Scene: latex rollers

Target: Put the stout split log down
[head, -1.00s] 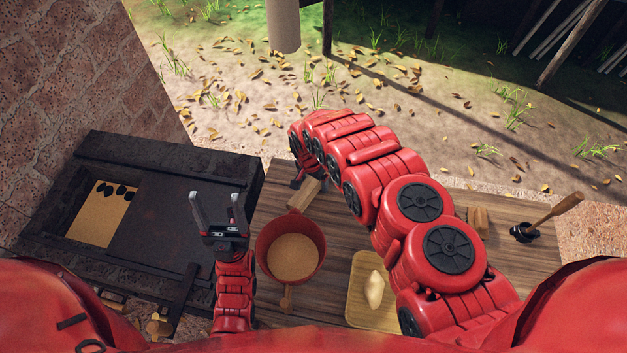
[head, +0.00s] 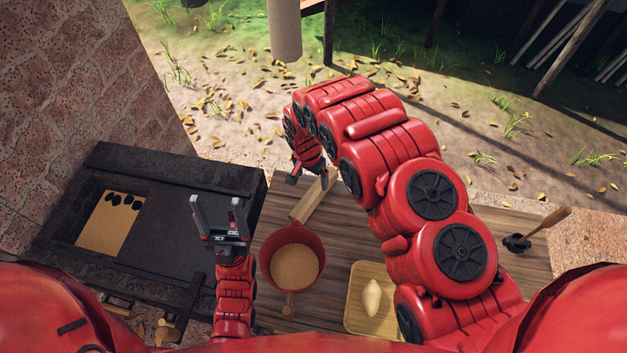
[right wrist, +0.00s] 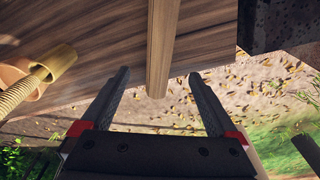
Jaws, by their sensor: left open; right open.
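The split log (head: 312,199), a pale long piece of wood, lies on the wooden table just behind the red pan. My right gripper (head: 311,177) is open at the log's far end, with its tips apart on either side of it. In the right wrist view the log (right wrist: 160,45) runs in from the top and its end lies between the two open fingers (right wrist: 160,76), with a gap on each side. My left gripper (head: 218,206) is open and empty, over the right part of the dark stove-like box.
The red pan (head: 270,268) holds something tan. A tray (head: 353,314) with a pale lump (head: 372,298) stands beside it. The dark box (head: 160,225) fills the left. A black cup with a wooden handle (head: 545,223) stands at the right.

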